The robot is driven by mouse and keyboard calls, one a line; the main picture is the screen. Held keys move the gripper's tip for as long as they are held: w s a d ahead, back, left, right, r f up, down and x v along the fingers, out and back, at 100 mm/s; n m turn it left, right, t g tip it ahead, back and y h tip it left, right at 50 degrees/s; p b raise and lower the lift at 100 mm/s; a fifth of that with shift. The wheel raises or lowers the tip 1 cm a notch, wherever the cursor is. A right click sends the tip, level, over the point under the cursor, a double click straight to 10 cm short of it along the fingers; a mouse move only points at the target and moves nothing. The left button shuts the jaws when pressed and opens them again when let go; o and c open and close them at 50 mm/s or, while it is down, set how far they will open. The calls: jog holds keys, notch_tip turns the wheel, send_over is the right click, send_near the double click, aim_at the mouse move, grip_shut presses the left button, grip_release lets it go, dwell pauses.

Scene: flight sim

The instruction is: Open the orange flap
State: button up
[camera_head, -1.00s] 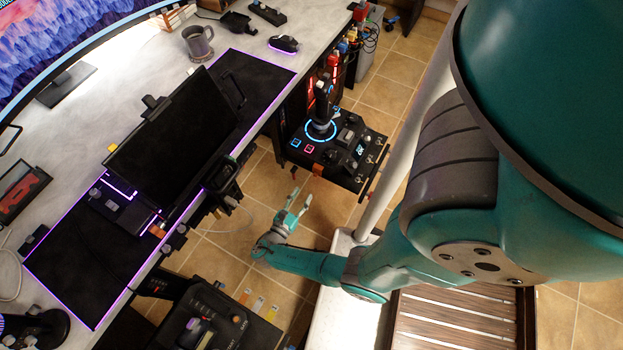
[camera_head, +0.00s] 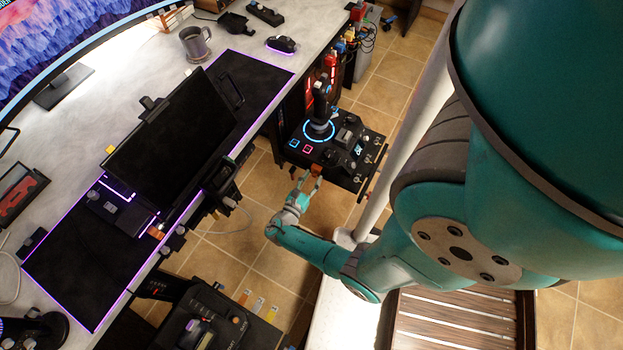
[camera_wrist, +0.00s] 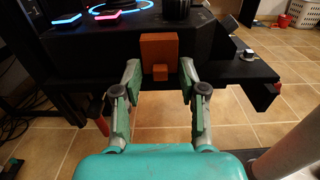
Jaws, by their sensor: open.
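The orange flap (camera_wrist: 158,55) is on the front side of the black joystick panel (camera_wrist: 225,65) and looks closed, with a small orange tab at its lower edge. In the head view the flap (camera_head: 316,169) shows small at the panel's near edge. My gripper (camera_wrist: 159,75) is open, its two fingers on either side of the flap's lower part. I cannot tell if the fingers touch it. In the head view my gripper (camera_head: 308,180) reaches the panel's front edge from below.
The joystick (camera_head: 321,100) stands on the panel, with lit buttons and a blue ring. A desk (camera_head: 225,45) with a monitor and mug (camera_head: 196,43) is to the left. Another black control panel (camera_head: 240,325) is at the bottom. Tiled floor lies between. A pale post (camera_head: 385,190) stands right of my gripper.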

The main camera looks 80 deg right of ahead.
grip_shut()
